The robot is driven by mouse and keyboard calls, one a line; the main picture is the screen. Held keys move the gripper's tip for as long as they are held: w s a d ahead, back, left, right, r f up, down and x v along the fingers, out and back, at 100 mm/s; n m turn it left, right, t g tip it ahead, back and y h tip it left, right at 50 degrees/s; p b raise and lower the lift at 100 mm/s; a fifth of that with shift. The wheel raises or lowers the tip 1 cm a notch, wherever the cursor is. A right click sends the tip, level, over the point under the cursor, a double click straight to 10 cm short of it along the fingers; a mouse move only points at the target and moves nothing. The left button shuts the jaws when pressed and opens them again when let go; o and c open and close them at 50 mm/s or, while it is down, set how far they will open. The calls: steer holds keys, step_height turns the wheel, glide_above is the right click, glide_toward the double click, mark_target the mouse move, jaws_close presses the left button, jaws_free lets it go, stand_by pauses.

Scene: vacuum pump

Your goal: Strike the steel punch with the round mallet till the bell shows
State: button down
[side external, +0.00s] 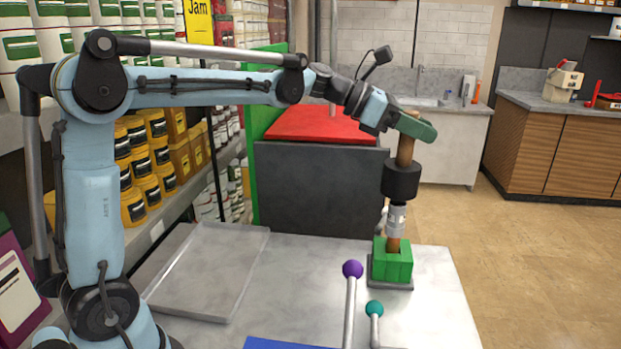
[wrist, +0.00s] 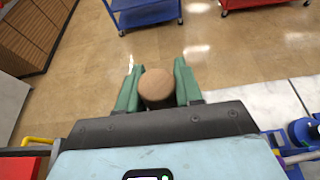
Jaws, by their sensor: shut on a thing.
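My gripper (side external: 415,124), with green fingers, is shut on the brown wooden handle of the round mallet (side external: 401,181). The mallet stands upright with its black round head down. In the wrist view, the handle's round end (wrist: 156,86) sits between the fingers (wrist: 157,92). The steel punch (side external: 397,218) is directly under the head; whether they touch I cannot tell. Below the punch, a short copper-brown piece (side external: 393,244) stands in the green block (side external: 392,266). The top of that piece is hidden by the punch, so no bell shape can be made out.
A purple-knobbed lever (side external: 352,270) and a teal-knobbed lever (side external: 374,308) rise in front of the block. An empty grey tray (side external: 208,270) lies at the left of the table (side external: 435,315). A dark panel with a red top (side external: 322,124) stands behind.

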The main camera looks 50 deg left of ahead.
steer(key=shift+w+d+f, duration=0.1)
steer(key=shift+d+f, duration=0.05)
steer(key=shift+f, duration=0.7)
steer(key=shift+w+d+f, duration=0.1)
steer(key=shift+f, duration=0.7)
steer(key=shift+a+r, duration=0.1)
steer(key=shift+r, duration=1.5)
